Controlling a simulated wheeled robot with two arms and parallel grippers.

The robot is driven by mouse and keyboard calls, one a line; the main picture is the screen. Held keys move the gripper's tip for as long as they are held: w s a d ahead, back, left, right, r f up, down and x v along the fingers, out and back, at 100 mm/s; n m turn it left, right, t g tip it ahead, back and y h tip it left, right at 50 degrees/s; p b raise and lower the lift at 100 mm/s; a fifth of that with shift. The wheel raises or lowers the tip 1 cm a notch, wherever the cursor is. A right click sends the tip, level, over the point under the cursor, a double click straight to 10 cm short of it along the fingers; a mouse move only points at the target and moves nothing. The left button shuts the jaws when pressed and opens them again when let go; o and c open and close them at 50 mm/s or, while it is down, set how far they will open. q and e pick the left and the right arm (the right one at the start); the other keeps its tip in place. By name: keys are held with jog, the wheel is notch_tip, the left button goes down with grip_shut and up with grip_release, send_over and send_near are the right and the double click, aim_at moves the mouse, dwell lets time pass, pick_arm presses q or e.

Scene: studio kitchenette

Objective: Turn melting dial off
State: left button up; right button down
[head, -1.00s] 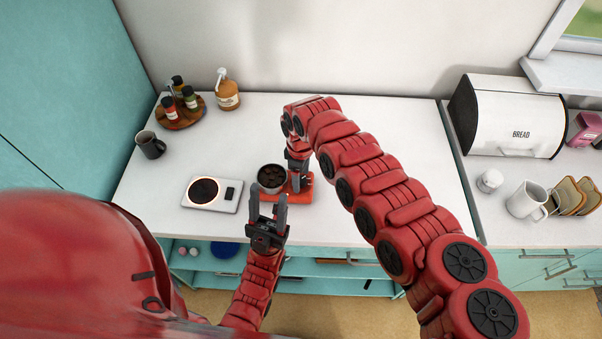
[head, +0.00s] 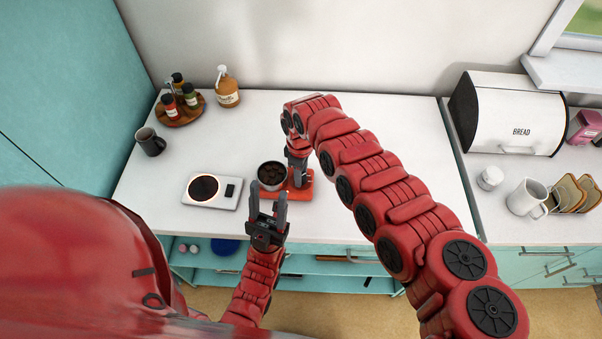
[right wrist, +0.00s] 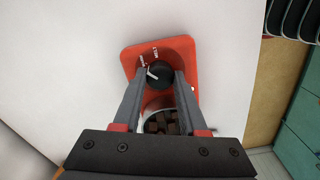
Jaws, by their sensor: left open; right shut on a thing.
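The melting dial (right wrist: 160,77) is a round black knob with a white pointer mark, on a red-orange base (right wrist: 182,47) that also shows in the head view (head: 303,191). The pointer mark lies toward the upper left of the knob, near small white lettering too small to read surely. My right gripper (right wrist: 160,73) is shut on the dial, one finger on each side. A metal pot (head: 270,175) with brown chunks sits on the base, and part of it shows in the right wrist view (right wrist: 161,121). My left gripper (head: 267,210) is open and empty, in front of the pot.
A white hotplate (head: 227,205) with a dark, unlit disc lies left of the pot. A dark mug (head: 150,142), a round wooden tray (head: 185,118) with bottles, and a pump bottle (head: 227,90) stand behind.

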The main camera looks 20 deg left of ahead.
jog(key=shift+f+n+b, duration=0.2)
jog(key=shift+n+b, duration=0.2)
jog(key=shift+b, duration=0.2)
jog(key=n+b, duration=0.6)
jog(key=b, duration=0.3)
jog(key=shift+r+n+b, duration=0.15)
jog(key=shift+n+b, duration=0.95)
jog(key=shift+b, duration=0.2)
jog(key=shift+c, duration=2.2)
grip_release()
jog(key=shift+r, duration=0.1)
